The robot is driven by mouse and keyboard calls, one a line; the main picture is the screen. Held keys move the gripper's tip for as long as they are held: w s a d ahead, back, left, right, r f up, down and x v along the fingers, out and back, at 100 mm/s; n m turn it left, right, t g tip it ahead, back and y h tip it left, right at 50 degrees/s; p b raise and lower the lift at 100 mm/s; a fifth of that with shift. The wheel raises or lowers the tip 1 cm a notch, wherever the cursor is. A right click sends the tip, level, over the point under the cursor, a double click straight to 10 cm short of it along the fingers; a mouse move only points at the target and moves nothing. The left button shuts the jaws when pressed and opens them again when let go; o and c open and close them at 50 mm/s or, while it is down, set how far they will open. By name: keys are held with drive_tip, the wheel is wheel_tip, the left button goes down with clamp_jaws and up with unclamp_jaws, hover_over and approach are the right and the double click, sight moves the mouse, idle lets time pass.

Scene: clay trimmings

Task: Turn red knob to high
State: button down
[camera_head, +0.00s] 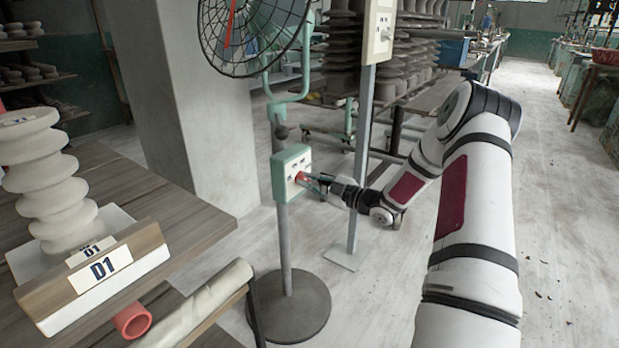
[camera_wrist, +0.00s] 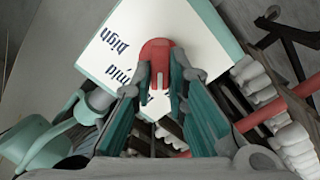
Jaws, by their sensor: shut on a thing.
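The red knob (camera_head: 300,176) is on the front of a pale green control box (camera_head: 279,179) with a white face, on the grey post of a fan. My gripper (camera_head: 311,180) reaches it from the right. In the wrist view the red knob (camera_wrist: 155,48) sits between my gripper's fingertips (camera_wrist: 159,80), and the fingers are shut on it. The white face (camera_wrist: 110,45) carries the words "high" and "mild", upside down there. "High" is farther from the knob than "mild". Which label the knob points to I cannot tell; the fingers hide part of the face.
The fan head (camera_head: 255,35) is above the box, and its round base (camera_head: 290,306) is on the floor. A second post (camera_head: 361,150) with a switch box (camera_head: 378,30) stands close behind my gripper.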

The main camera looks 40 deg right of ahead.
drive_tip(key=m+p, duration=0.3)
drive_tip(key=m, duration=0.2)
drive_tip(key=shift+d+r+m, duration=0.1)
drive_tip(key=shift+r+m, duration=0.05)
drive_tip(key=shift+m, duration=0.15)
drive_tip(key=m+p, duration=0.3)
drive_tip(key=m, duration=0.2)
drive_tip(key=shift+d, duration=0.1)
drive_tip(key=m+p, duration=0.2)
drive_tip(key=m, duration=0.3)
drive_tip(key=shift+d+m, duration=0.15)
drive_tip(key=shift+m, duration=0.25)
drive_tip(key=m, duration=0.2)
drive_tip(key=m+p, duration=0.1)
drive_tip(key=m, duration=0.2)
drive_tip(key=shift+w+d+f+m, duration=0.1)
drive_tip(key=shift+f+m, duration=0.2)
drive_tip(key=shift+m, duration=0.4)
drive_tip(key=c, duration=1.6)
unclamp_jaws()
drive_tip(key=v, duration=1.2)
